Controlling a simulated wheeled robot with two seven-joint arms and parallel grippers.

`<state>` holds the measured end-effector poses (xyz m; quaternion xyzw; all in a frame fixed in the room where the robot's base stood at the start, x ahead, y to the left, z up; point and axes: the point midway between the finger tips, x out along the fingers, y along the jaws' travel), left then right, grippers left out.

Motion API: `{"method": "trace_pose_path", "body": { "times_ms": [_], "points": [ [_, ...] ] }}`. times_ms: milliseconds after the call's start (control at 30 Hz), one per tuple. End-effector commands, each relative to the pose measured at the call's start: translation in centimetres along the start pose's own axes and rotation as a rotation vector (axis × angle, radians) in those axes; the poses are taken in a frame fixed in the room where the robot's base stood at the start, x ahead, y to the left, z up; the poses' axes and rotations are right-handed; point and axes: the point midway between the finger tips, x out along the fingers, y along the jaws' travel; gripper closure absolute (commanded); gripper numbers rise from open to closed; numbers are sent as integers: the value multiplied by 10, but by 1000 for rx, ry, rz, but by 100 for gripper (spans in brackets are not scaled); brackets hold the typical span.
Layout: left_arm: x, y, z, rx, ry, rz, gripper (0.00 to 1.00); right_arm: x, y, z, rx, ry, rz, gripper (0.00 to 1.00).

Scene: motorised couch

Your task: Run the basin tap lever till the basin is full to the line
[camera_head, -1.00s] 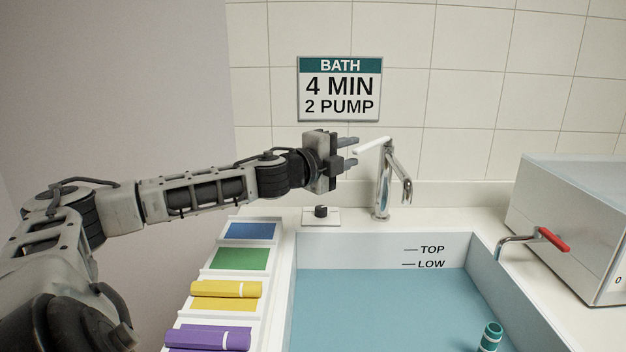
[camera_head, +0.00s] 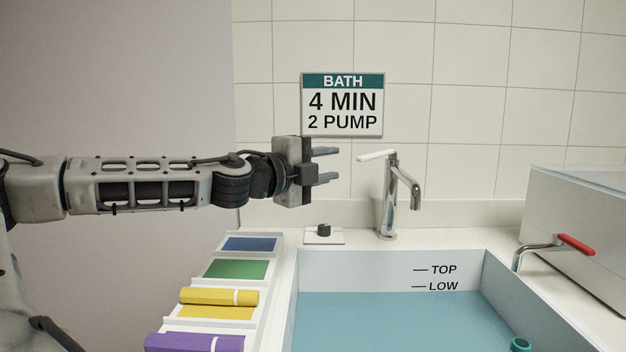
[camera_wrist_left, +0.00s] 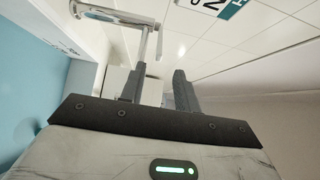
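The basin tap (camera_head: 388,205) is chrome and stands upright behind the basin. Its white lever (camera_head: 375,156) points left, and no stream shows under the spout. Teal water (camera_head: 390,322) in the basin (camera_head: 355,262) has its edge just under the LOW line (camera_head: 420,287), below the TOP line (camera_head: 420,270). My left gripper (camera_head: 326,165) is open and empty, its fingers pointing right, a short gap left of the lever. The left wrist view shows both fingers apart (camera_wrist_left: 158,92), with the tap (camera_wrist_left: 140,40) beyond them. My right gripper is not in view.
A black knob (camera_head: 323,230) on a white plate sits left of the tap. A red-handled tap (camera_head: 575,244) and a metal box (camera_head: 590,225) stand at right. A bath sign (camera_head: 342,104) hangs above.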

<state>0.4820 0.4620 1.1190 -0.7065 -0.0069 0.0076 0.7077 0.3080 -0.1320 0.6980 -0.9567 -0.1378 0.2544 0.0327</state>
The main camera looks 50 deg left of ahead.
Motion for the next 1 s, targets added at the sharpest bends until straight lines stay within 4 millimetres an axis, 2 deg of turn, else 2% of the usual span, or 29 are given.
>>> {"method": "trace_pose_path", "body": {
  "times_ms": [100,300,1000],
  "points": [
    [-16,2,1,3,-2,-3,68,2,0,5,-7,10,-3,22],
    [-29,1,1,-1,-2,1,68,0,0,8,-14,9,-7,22],
    [-30,1,1,-1,-2,1,68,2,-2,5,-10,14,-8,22]
  ]
}}
